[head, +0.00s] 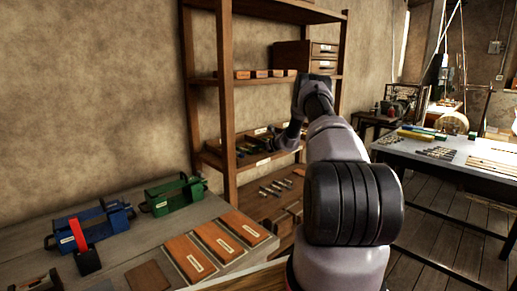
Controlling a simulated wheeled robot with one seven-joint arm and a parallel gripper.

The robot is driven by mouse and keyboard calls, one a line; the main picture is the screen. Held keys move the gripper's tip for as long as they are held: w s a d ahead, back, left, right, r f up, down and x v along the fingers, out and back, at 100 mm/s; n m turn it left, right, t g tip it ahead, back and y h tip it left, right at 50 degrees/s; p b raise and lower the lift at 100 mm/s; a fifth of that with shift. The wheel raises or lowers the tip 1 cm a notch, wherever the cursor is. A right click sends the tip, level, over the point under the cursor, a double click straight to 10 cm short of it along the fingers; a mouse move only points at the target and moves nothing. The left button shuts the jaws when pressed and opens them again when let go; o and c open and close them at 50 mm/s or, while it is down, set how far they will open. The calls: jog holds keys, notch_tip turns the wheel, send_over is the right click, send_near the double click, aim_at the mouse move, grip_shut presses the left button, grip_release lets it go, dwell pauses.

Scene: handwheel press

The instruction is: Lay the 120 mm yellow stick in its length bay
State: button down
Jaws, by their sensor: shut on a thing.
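My arm reaches to the wooden shelf unit, and my gripper (282,141) is at the middle shelf, over a wooden tray (226,164) with white labels on its edges. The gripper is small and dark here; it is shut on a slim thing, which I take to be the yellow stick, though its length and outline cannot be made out. Small yellowish and dark pieces show in the tray left of the gripper. The bays are too small to tell apart, and my wrist and the gripper hide part of the tray's right side.
The shelf's upright post (227,100) stands just left of the gripper. A drawer box (291,55) and a board above bound the space. The bench (140,248) at left holds blue and green clamp-like tools and labelled brown blocks. A table (455,150) stands right.

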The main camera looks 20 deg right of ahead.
jog(key=c, duration=0.8)
grip_release()
